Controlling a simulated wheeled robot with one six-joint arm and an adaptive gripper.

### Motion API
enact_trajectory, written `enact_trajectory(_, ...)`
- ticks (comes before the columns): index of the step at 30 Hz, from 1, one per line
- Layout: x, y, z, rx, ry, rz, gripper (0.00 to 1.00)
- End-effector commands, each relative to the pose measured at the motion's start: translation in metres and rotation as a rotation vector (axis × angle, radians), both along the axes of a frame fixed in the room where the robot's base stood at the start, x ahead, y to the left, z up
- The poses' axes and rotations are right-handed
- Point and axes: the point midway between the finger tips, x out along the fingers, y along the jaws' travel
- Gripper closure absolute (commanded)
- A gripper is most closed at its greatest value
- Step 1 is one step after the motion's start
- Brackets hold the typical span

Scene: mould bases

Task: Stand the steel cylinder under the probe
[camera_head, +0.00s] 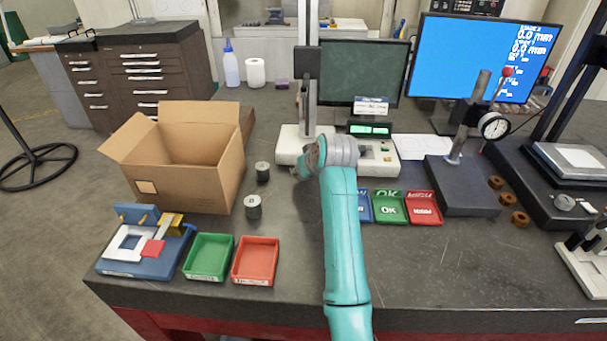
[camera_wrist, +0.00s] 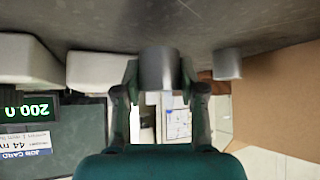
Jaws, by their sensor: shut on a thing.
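My gripper (camera_wrist: 160,85) is shut on a steel cylinder (camera_wrist: 158,68), with a finger on each side of it. The cylinder is upright, close to the table top; I cannot tell whether it touches. In the head view my gripper (camera_head: 300,172) is mostly hidden behind my wrist, and the held cylinder is hidden too. It is just in front of the measuring stand's white base (camera_head: 289,146), whose column (camera_head: 306,95) rises behind. The probe tip is not clearly visible. A green readout (camera_wrist: 25,111) shows 200.0 in the wrist view.
A cardboard box (camera_head: 190,180) is further left. Green (camera_head: 208,258) and red (camera_head: 256,262) trays lie in front. Blue, green and red OK-type bins (camera_head: 391,208) and a dial gauge (camera_head: 494,126) are right.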

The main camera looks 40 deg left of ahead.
Motion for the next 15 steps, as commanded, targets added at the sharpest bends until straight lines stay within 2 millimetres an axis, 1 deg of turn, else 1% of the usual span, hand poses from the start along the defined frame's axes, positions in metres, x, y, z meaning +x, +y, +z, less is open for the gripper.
enact_trajectory(1,0.000,0.000,-0.008,0.000,0.001,-0.001,1.00)
enact_trajectory(4,0.000,0.000,-0.016,0.001,0.000,-0.001,1.00)
enact_trajectory(14,0.000,0.000,-0.019,0.001,-0.001,0.000,1.00)
enact_trajectory(15,0.000,0.000,-0.021,0.000,0.001,-0.001,0.57)
